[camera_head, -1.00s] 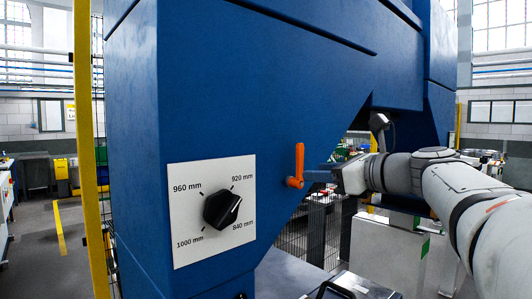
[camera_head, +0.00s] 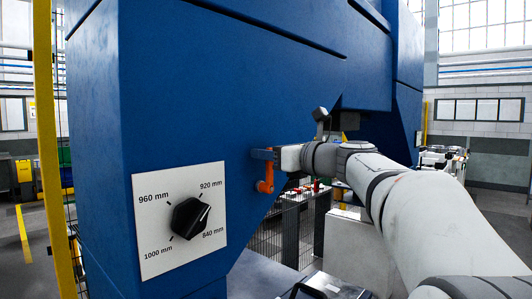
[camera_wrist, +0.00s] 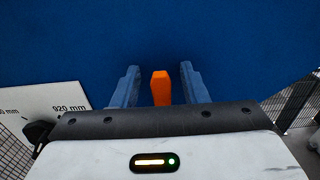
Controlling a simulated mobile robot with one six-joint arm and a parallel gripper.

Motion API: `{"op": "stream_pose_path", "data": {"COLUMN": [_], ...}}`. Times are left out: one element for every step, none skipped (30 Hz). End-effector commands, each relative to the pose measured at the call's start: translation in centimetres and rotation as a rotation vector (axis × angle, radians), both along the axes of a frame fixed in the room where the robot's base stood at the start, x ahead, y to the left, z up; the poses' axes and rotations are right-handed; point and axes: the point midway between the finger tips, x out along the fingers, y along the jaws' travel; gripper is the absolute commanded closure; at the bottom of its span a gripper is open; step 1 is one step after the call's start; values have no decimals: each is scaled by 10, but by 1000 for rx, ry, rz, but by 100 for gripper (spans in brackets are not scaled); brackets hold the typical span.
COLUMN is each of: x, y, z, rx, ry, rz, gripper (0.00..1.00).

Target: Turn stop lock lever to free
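The orange stop lock lever (camera_head: 268,172) is on the blue machine face. Its handle appears to stand upright above its round pivot end, and my gripper partly hides its upper part. My gripper (camera_head: 264,154) is at the upper part of the lever. In the wrist view, the lever (camera_wrist: 161,88) sits between the two blue-grey fingers of my gripper (camera_wrist: 160,67). A blue gap shows on both sides, so the gripper is open around the lever. No finger visibly touches it.
A white plate with a black rotary knob (camera_head: 190,218) and millimetre marks is left of the lever. The blue machine body (camera_head: 230,90) fills the middle. A yellow post (camera_head: 46,150) stands at the left. Mesh fencing (camera_head: 291,228) is below the arm.

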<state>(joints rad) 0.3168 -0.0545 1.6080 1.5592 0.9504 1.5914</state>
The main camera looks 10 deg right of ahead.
Motion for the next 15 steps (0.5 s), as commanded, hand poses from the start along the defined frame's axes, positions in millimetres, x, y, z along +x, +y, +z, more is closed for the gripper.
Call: {"op": "stream_pose_path", "data": {"x": [0, 0, 0, 0, 0, 0, 0, 0, 0, 0, 0, 0, 0, 0, 0], "y": [0, 0, 0, 0, 0, 0, -1, -1, -1, -1, -1, -1, -1, -1, -1], "z": [0, 0, 0, 0, 0, 0, 0, 0, 0, 0, 0, 0, 0, 0, 0], "rx": [0, 0, 0, 0, 0, 0, 0, 0, -1, -1, -1, -1, -1, -1, -1], "ry": [0, 0, 0, 0, 0, 0, 0, 0, 1, 1, 1, 1, 1, 1, 1], "rz": [0, 0, 0, 0, -1, -1, -1, -1, -1, -1, -1, -1, -1, -1, -1], "gripper": [60, 60, 63, 65, 68, 71, 73, 76, 79, 81, 84, 87, 90, 92, 95]}}
